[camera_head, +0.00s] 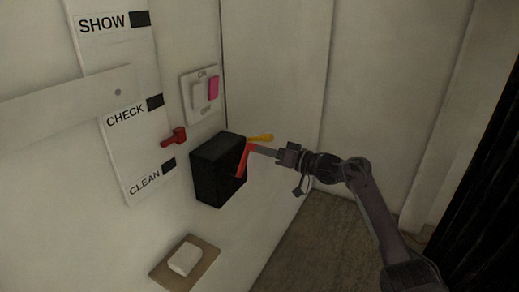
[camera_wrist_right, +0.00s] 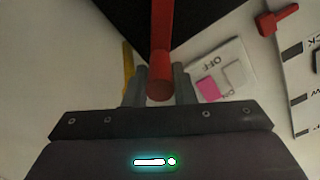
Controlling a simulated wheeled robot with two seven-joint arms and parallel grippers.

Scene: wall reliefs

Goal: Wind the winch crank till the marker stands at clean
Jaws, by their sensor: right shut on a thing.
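The winch is a black box (camera_head: 220,170) on the wall, with a red crank (camera_head: 243,160) on its right side. My right gripper (camera_head: 257,151) is shut on the crank's handle; in the right wrist view the fingers (camera_wrist_right: 160,88) close around the end of the red handle (camera_wrist_right: 161,50). The marker, a red pointer (camera_head: 174,137), stands between the CHECK label (camera_head: 126,117) and the CLEAN label (camera_head: 145,183) on the white scale strip. It also shows in the right wrist view (camera_wrist_right: 277,19). My left gripper is not in view.
A yellow lever (camera_head: 262,137) sticks out beside the crank, close to my right gripper. A switch plate (camera_head: 201,94) with a pink part is above the winch. A tan plate (camera_head: 163,272) with a white block is below. The floor at right is clear.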

